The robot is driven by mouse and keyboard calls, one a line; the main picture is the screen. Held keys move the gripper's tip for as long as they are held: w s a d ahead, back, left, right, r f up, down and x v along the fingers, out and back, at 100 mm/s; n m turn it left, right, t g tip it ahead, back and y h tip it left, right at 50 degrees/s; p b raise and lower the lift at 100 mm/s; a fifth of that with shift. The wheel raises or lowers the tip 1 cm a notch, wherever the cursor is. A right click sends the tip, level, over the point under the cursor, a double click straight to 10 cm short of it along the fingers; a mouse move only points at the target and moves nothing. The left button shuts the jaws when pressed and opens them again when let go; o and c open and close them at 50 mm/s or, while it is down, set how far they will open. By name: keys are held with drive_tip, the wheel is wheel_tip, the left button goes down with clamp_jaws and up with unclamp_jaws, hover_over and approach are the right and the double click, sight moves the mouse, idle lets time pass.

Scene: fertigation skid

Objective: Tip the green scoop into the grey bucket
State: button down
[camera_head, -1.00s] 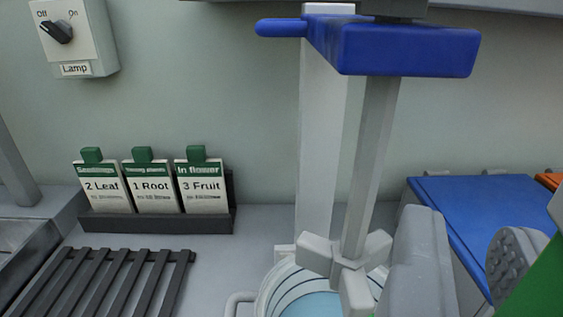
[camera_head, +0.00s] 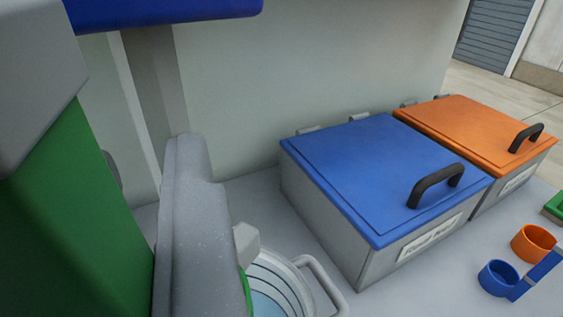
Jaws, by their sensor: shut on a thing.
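My gripper (camera_head: 188,228) is at the left, seen from close behind, with a thick grey finger in front of the bucket. It is shut on the green scoop (camera_head: 247,292), of which only a thin green edge shows beside the finger. The rest of the scoop is hidden, so its tilt and any load cannot be told. The grey bucket (camera_head: 308,291) is below, cut off by the lower edge, with a ringed pale inside, bluish liquid and a side handle. The scoop's edge overlaps the bucket's left part in this view.
A mixer with a blue top bar (camera_head: 165,10) stands at the left, its paddle close to the bucket. A blue-lidded box (camera_head: 375,170) and an orange-lidded box (camera_head: 465,125) stand right. A blue scoop (camera_head: 497,278) and an orange scoop (camera_head: 533,243) lie at the right.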

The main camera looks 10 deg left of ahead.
drive_tip(key=w+d+f+n+g+y+b, duration=0.1)
drive_tip(key=w+f+n+y+b, duration=0.2)
drive_tip(key=f+b, duration=0.4)
drive_tip(key=shift+w+d+f+n+g+b, duration=0.4)
drive_tip(key=shift+w+n+b, duration=0.2)
drive_tip(key=shift+w+n, duration=0.2)
drive_tip(key=shift+a+b, duration=0.1)
drive_tip(key=shift+b, duration=0.45)
drive_tip(key=n+b, duration=0.1)
drive_tip(key=b, duration=0.1)
drive_tip(key=s+a+n+b, duration=0.1)
drive_tip(key=b, duration=0.1)
drive_tip(key=n+b, duration=0.2)
drive_tip(key=shift+s+a+f+b, duration=0.2)
drive_tip(key=shift+a+f+b, duration=0.05)
drive_tip(key=shift+a+b, duration=0.05)
drive_tip(key=shift+r, duration=0.2)
drive_tip(key=n+b, duration=0.1)
drive_tip(key=b, duration=0.1)
drive_tip(key=a+n+b, duration=0.1)
drive_tip(key=n+b, duration=0.1)
drive_tip(key=s+n+b, duration=0.1)
drive_tip(key=b, duration=0.1)
drive_tip(key=shift+s+a+f+n+b, duration=0.1)
drive_tip(key=shift+a+f+n+b, duration=0.2)
drive_tip(key=shift+a+f+b, duration=0.1)
